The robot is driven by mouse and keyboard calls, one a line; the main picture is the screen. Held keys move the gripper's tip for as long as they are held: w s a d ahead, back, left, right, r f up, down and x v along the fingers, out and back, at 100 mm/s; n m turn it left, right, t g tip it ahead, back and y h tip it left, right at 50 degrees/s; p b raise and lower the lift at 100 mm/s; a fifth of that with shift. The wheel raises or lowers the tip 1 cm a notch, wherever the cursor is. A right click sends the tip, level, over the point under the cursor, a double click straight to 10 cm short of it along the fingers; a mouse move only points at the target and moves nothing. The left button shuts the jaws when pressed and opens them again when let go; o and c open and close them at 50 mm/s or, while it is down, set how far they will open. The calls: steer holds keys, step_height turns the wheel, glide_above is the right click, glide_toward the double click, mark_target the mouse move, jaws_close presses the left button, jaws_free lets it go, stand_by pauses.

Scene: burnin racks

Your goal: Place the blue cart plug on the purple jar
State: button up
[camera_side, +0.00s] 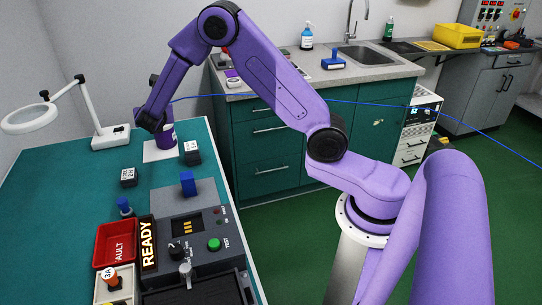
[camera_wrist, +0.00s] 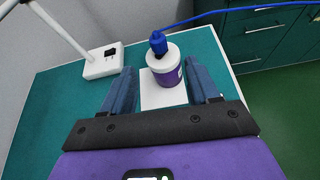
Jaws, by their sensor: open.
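The blue cart plug (camera_wrist: 158,42) stands on the white lid of the purple jar (camera_wrist: 168,88), near the lid's far edge, with its blue cable running off to the right. The jar stands on a white square (camera_wrist: 150,101) on the teal table. My gripper (camera_wrist: 160,67) is open, one finger on each side of the jar in the wrist view and apart from the plug. In the side view the jar (camera_side: 166,138) is partly hidden by my wrist. The cable (camera_side: 300,97) stretches behind my arm there, and the plug cannot be made out.
A magnifier lamp (camera_side: 110,137) stands at the table's back left. Two black labelled blocks (camera_side: 128,178) (camera_side: 192,153), a tester (camera_side: 190,238) with a blue piece (camera_side: 188,184) behind it, and a red fault tray (camera_side: 117,243) are nearer. The table's left side is clear.

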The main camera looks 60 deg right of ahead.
steer(key=s+a+m+g+y, duration=0.2)
steer(key=s+m+g+y, duration=0.1)
steer(key=s, duration=1.2)
steer(key=s+a+r+m+g+y, duration=0.1)
steer(key=s+a+m+g+y, duration=0.2)
steer(key=s, duration=1.2)
steer(key=s+a+r+m+g+y, duration=0.1)
steer(key=s+a+m+g+y, duration=0.2)
steer(key=s+m, duration=0.4)
steer(key=s, duration=0.8)
steer(key=shift+s+m+y, duration=0.3)
steer(key=shift+s+y, duration=0.05)
steer(key=shift+y, duration=0.05)
